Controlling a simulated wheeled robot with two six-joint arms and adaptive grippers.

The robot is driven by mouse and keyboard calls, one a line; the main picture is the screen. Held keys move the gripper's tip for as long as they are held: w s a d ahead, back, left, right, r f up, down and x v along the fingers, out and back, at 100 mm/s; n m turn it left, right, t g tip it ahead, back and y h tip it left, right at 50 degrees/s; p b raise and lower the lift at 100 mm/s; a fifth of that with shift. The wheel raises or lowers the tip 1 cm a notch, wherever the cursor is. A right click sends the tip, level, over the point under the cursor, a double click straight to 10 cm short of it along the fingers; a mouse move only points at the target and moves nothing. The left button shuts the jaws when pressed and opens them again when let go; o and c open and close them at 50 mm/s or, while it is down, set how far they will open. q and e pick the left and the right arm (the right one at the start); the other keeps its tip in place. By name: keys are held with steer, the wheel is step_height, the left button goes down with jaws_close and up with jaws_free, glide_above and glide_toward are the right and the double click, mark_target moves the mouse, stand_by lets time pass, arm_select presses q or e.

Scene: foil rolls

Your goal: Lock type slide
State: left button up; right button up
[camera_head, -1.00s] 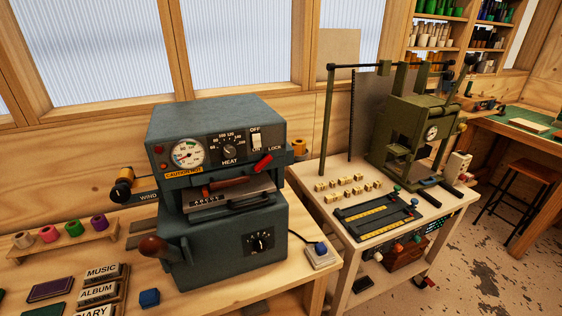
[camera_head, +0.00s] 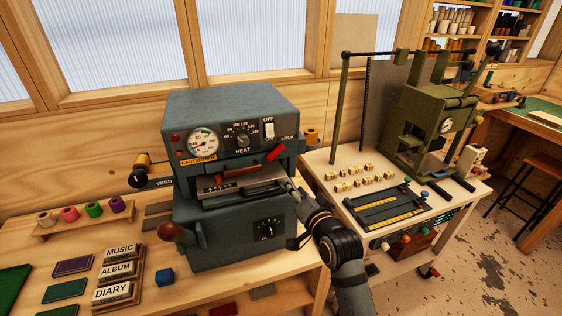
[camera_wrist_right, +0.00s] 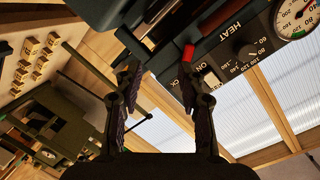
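The blue-grey hot press (camera_head: 232,108) stands on the bench. A red lever (camera_head: 276,151) sits by the LOCK label on its front, slanting up to the right; it also shows in the right wrist view (camera_wrist_right: 188,53). The type slide (camera_head: 236,184) with metal letters lies in the slot below, near a brown handle (camera_head: 233,170). My right gripper (camera_head: 291,186) is at the slot's right side, below the lever, its fingertips hard to make out. In the right wrist view (camera_wrist_right: 160,80) its fingers are spread and empty, the lever close beyond one fingertip. My left gripper is not in view.
A brown-knobbed handle (camera_head: 171,231) sticks out at the press's lower left. A cart with a green machine (camera_head: 430,125) stands at right.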

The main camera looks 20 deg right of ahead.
steer(key=m+t, duration=0.2)
glide_toward(281, 151)
steer(key=s, duration=0.1)
steer(key=w+p, duration=0.1)
steer(key=w, duration=0.3)
steer(key=w+p, duration=0.2)
steer(key=w, duration=0.3)
steer(key=shift+w+a+r, duration=0.2)
steer(key=shift+w+f, duration=0.1)
steer(key=shift+w, duration=0.3)
jaws_close()
